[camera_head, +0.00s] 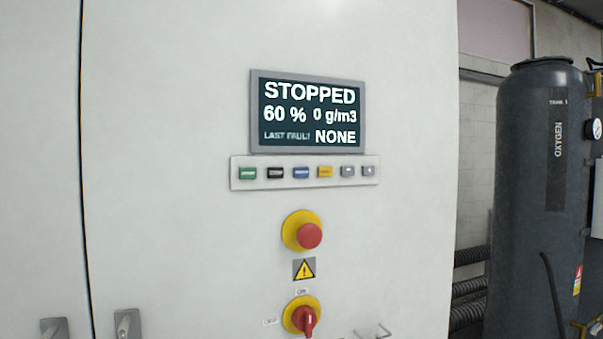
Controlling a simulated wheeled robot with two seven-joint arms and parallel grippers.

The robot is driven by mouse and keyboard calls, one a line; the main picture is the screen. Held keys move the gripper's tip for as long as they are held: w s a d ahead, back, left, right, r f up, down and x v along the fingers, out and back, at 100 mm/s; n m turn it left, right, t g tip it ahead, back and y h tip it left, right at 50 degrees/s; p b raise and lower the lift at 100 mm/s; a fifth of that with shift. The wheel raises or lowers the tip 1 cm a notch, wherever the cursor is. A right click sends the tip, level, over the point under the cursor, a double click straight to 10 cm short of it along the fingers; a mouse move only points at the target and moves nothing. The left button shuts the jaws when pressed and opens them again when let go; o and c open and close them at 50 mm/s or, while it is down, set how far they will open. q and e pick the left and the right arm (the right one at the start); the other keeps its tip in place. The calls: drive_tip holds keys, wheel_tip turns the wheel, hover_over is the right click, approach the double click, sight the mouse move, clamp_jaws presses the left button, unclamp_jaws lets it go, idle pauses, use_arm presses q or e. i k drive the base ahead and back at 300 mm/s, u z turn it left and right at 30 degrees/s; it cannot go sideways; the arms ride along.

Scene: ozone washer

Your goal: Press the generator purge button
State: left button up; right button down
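A row of small buttons sits on a pale strip (234,174) under the display on the white cabinet (170,180). From left to right they are a green button (247,173), a black button (275,173), a blue button (301,173), a yellow button (325,171) and two grey buttons, one at the right end (369,170). Their lettering is too small to read, so I cannot tell which is the purge button. The display (307,112) reads STOPPED, 60 %, 0 g/m3, last fault NONE. Neither gripper can be made out in view.
A red emergency stop (309,236) on a yellow base juts out below the buttons. Beneath it are a warning sign (304,269) and a red rotary switch (304,318). A dark oxygen tank (535,210) stands right of the cabinet. The space before the buttons is clear.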

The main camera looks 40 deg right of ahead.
sight(299, 171)
drive_tip(key=k, duration=0.5)
drive_tip(key=z, duration=0.8)
drive_tip(key=i, duration=0.75)
drive_tip(key=u, duration=0.3)
